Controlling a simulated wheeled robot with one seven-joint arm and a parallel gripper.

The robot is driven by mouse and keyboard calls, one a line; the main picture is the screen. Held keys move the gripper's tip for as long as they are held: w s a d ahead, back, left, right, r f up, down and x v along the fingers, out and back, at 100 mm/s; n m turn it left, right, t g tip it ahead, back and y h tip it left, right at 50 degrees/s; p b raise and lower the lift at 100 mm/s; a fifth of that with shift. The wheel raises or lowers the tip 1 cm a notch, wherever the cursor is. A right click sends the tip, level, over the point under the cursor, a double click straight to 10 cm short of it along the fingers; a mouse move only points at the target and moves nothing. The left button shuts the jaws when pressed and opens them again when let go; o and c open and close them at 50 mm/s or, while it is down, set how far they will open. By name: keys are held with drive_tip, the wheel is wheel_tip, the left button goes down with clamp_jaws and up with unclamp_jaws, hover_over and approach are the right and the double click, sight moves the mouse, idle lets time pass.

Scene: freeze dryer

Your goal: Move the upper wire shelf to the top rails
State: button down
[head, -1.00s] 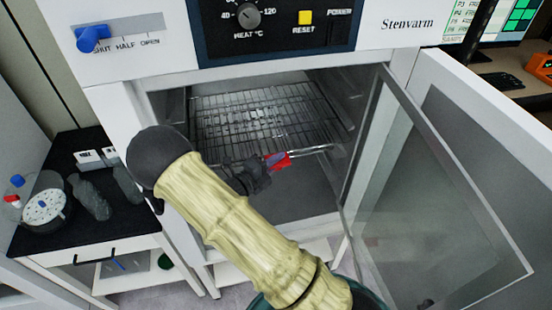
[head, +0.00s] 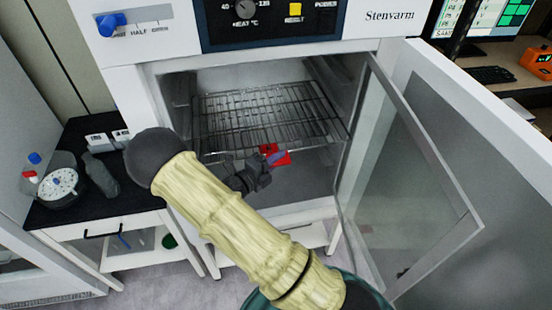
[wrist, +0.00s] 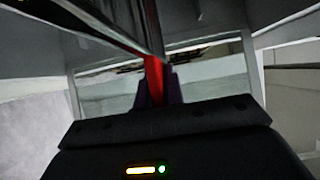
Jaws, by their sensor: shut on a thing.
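The wire shelf (head: 240,118) lies roughly level inside the open chamber, its front edge near the opening. I cannot tell whether a second shelf sits under it. A red tab (head: 276,154) is at the shelf's front edge. My gripper (head: 262,165) is at that front edge and closed on the red tab, which shows as a red strip (wrist: 153,78) between the fingers in the wrist view. My arm hides part of the left front of the chamber. The rails on the chamber's side walls show only dimly.
The glass door (head: 405,170) stands open on the right, close to the opening. A side table (head: 85,205) with a dial-like device (head: 60,188) and bottles stands at left. The control panel (head: 275,20) is above the chamber. The chamber floor looks clear.

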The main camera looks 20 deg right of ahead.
drive_tip(key=shift+d, duration=0.1)
drive_tip(key=c, duration=1.4)
unclamp_jaws()
drive_tip(key=shift+d, duration=0.15)
drive_tip(key=shift+c, duration=0.2)
drive_tip(key=shift+s+a+f, duration=0.1)
drive_tip(key=shift+s+a, duration=0.05)
drive_tip(key=shift+a, duration=0.5)
drive_tip(key=b+v, duration=0.3)
drive_tip(key=v, duration=1.3)
drive_tip(key=shift+a, duration=0.15)
drive_tip(key=shift+s, duration=0.1)
